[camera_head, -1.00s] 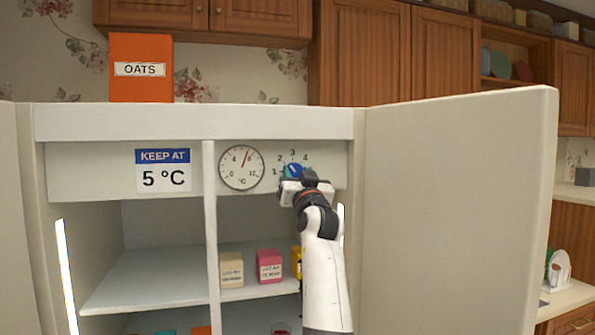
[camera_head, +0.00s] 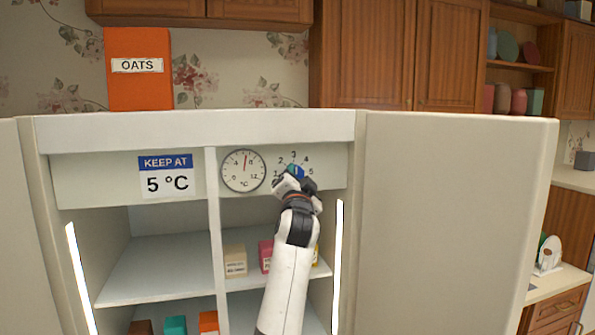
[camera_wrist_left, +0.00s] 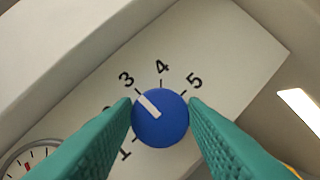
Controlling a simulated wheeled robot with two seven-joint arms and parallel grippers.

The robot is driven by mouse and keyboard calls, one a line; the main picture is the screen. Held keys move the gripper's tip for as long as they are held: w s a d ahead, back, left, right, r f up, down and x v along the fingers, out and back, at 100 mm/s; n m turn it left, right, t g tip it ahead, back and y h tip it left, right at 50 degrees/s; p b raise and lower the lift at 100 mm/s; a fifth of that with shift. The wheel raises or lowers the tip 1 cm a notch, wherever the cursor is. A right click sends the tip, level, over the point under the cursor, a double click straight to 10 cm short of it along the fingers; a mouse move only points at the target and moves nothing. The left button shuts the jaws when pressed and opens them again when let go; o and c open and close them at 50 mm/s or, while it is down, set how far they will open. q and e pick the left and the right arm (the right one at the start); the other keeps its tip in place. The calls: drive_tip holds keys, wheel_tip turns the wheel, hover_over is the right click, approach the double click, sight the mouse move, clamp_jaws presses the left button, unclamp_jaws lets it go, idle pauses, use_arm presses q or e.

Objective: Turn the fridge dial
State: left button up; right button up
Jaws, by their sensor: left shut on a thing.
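The blue fridge dial (camera_head: 297,171) sits on the pale panel at the top of the open fridge, with numbers around it. In the left wrist view the dial (camera_wrist_left: 160,117) is between the two teal fingers of my left gripper (camera_wrist_left: 161,110), which is shut on it. Its white pointer mark points at about 3. In the head view my left gripper (camera_head: 293,178) covers part of the dial. The round °C gauge (camera_head: 243,171) is left of the dial, its red needle almost straight up. A sign (camera_head: 166,176) reads KEEP AT 5 °C. My right gripper is not in view.
The fridge doors stand open, one at the right (camera_head: 450,220) and one at the left (camera_head: 22,230). Shelves below hold small boxes, including a beige one (camera_head: 235,262). An orange OATS box (camera_head: 138,85) is on top of the fridge.

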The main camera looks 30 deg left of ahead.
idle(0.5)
use_arm(q)
drive_tip(key=o, duration=0.7)
drive_tip(key=shift+o, duration=1.3)
drive_tip(key=shift+a, duration=0.15)
drive_tip(key=b+v, duration=0.5)
drive_tip(key=v, duration=0.7)
drive_tip(key=shift+w, duration=0.1)
